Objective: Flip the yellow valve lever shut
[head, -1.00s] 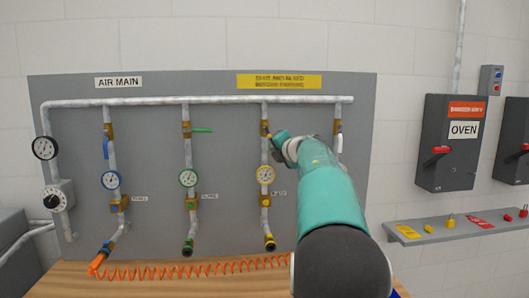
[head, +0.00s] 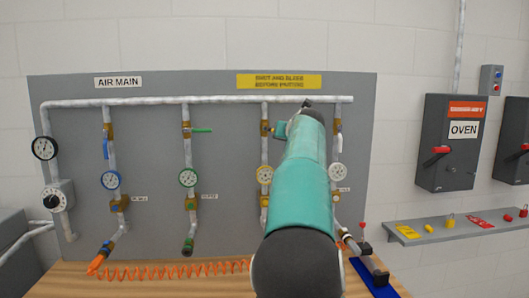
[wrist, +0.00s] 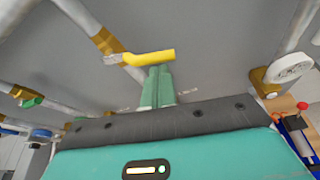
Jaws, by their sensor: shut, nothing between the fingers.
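The yellow valve lever (wrist: 150,57) shows in the wrist view, sticking out sideways from a brass valve (wrist: 108,42) on a slanting pipe. My gripper (wrist: 156,72) is shut and empty. Its two green fingers stand side by side, with their tips at the lever's lower edge. I cannot tell whether they touch it. In the head view my arm covers the lever and my gripper's fingers. Only the brass valve of that pipe (head: 265,128) shows left of my wrist.
Other drops carry a green lever (head: 202,130), a blue lever (head: 106,149) and a white lever (head: 339,143). Gauges hang below them. An orange coiled hose (head: 180,270) lies on the bench. Lockout boxes and a shelf (head: 440,232) stand to the right.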

